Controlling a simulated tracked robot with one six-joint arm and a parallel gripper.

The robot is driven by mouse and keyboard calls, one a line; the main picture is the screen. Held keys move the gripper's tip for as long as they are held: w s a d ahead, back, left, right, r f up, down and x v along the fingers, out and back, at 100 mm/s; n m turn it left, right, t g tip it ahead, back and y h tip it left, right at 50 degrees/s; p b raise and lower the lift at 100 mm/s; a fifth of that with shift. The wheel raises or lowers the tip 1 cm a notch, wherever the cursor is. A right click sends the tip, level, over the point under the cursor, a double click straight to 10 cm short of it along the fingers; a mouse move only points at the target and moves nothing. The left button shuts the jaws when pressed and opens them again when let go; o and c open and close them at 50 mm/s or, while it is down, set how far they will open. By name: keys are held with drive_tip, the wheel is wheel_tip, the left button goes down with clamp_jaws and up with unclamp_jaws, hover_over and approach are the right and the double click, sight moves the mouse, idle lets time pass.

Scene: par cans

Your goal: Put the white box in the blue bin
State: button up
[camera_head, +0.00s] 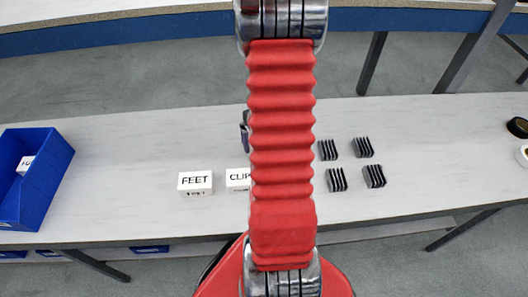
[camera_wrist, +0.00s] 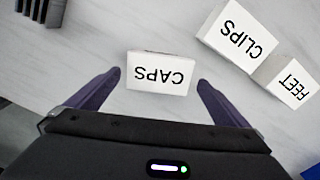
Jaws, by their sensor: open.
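The white box marked CAPS (camera_wrist: 160,73) lies between the two spread dark purple fingers of my open gripper (camera_wrist: 159,82) in the wrist view, with a gap on each side. In the head view my red arm hides this box, and only a sliver of the gripper (camera_head: 243,131) shows. White boxes marked CLIPS (camera_head: 237,180) and FEET (camera_head: 195,182) stand beside each other on the table. The blue bin (camera_head: 50,184) is at the far left of the head view, with a white box (camera_head: 26,164) inside.
Several black finned parts (camera_head: 350,164) stand on the grey table (camera_head: 430,150) right of my arm. A dark roll (camera_head: 518,127) sits at the right edge. The table between the bin and the FEET box is clear. A second bench (camera_head: 150,28) runs behind.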

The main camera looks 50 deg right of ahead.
drive_tip(key=shift+d+f, duration=0.1)
drive_tip(key=shift+f, duration=2.5)
drive_tip(key=c, duration=1.1)
drive_tip(key=shift+r, duration=0.15)
wheel_tip(320, 180, up, 10)
drive_tip(key=shift+f, duration=0.1)
